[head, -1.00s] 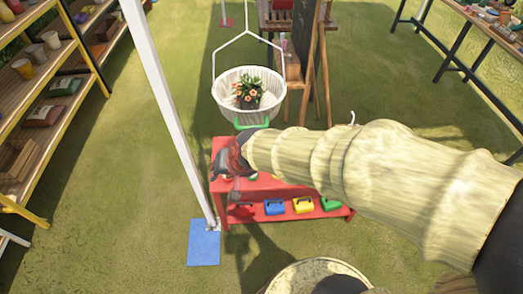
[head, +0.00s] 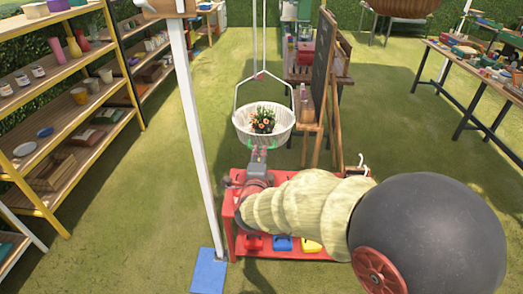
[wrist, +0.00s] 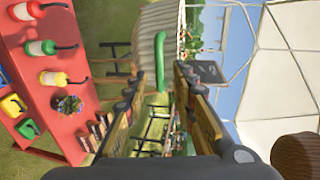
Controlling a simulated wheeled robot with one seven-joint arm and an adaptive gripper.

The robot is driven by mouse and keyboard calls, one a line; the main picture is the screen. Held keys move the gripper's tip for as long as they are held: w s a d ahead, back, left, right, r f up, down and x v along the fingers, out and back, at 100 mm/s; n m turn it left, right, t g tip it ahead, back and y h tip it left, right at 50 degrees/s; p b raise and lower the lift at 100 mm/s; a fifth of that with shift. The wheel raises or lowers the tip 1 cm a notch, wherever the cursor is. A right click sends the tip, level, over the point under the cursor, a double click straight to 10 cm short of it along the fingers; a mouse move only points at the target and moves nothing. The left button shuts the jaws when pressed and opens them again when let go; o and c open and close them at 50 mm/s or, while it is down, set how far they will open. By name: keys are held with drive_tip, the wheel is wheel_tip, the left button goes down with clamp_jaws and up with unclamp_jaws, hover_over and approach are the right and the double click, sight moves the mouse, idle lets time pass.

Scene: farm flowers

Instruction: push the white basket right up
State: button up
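The white basket (head: 281,133) hangs from a white frame in the middle of the head view, with a potted orange-flowered plant (head: 262,120) in it. A green handle (head: 262,144) sits on its near side. My gripper (head: 259,154) points at this handle from the near side. In the wrist view the ribbed basket (wrist: 158,48) is straight ahead, and the green handle (wrist: 158,78) shows between the two parted fingers. The fingers look open. I cannot tell whether they touch the handle or the basket.
A red table (head: 236,241) with coloured boxes stands below my arm. A white post (head: 196,150) on a blue base (head: 208,272) is left of it. A chalkboard easel (head: 323,75) stands right behind the basket. Shelves (head: 65,120) line the left; grass between is free.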

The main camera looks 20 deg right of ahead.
drive_tip(key=b+x, duration=0.1)
drive_tip(key=x, duration=0.5)
drive_tip(key=shift+w+d+f, duration=0.1)
drive_tip(key=shift+w, duration=0.25)
drive_tip(key=shift+c, duration=1)
clamp_jaws()
